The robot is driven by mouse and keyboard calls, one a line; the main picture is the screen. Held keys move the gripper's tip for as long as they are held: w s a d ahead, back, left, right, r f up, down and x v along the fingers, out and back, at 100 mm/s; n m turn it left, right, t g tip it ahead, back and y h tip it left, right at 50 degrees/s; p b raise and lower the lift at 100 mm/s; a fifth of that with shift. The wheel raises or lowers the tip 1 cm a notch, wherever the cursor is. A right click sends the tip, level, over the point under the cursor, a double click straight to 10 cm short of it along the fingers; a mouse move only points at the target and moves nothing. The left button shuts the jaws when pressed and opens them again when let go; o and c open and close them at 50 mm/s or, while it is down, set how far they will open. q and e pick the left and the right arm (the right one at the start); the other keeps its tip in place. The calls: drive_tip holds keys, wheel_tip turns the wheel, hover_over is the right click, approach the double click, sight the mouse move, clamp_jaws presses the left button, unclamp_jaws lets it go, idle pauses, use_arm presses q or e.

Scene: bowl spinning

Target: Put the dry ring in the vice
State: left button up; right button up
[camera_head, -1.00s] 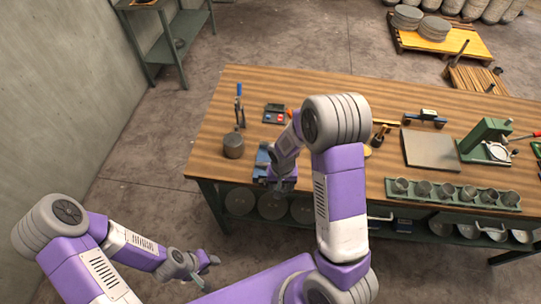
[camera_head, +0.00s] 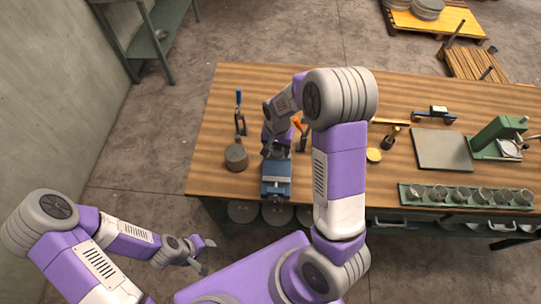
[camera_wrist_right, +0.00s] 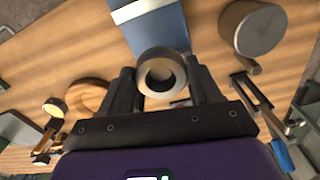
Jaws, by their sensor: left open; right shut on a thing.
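A grey metal ring (camera_wrist_right: 160,55) with a dark round hole sits between the fingers of my right gripper (camera_wrist_right: 162,76) in the wrist view. The gripper is shut on it. In the head view my right gripper (camera_head: 270,148) is just behind the blue vice (camera_head: 276,186) at the bench's front edge, and the ring cannot be made out there. The vice also shows in the wrist view (camera_wrist_right: 152,28), just beyond the ring; a gap between them is hard to judge. My left gripper (camera_head: 204,256) is open and empty, away from the bench at lower left.
A grey cylinder (camera_head: 236,156) stands left of the vice, with a blue-handled tool (camera_head: 240,115) behind it. Right of my arm are a yellow disc (camera_head: 374,155), a flat grey plate (camera_head: 443,149), a green press (camera_head: 497,136) and a green rack (camera_head: 465,196) of several cups.

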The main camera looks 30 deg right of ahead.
hover_over(277, 168)
drive_tip(key=f, duration=0.5)
drive_tip(key=shift+s, duration=0.25)
drive_tip(key=f, duration=0.3)
drive_tip(key=shift+w+f, duration=0.2)
drive_tip(key=shift+f, duration=0.45)
use_arm(q)
drive_tip(key=shift+s+r, duration=0.3)
drive_tip(key=shift+s, duration=0.05)
drive_tip(key=shift+f, duration=0.1)
use_arm(e)
drive_tip(key=shift+f, duration=0.1)
drive_tip(key=o, duration=1)
drive_tip(key=shift+f, duration=0.1)
drive_tip(key=shift+c, duration=0.2)
drive_tip(key=o, duration=0.5)
drive_tip(key=shift+c, duration=0.2)
drive_tip(key=shift+r, duration=0.2)
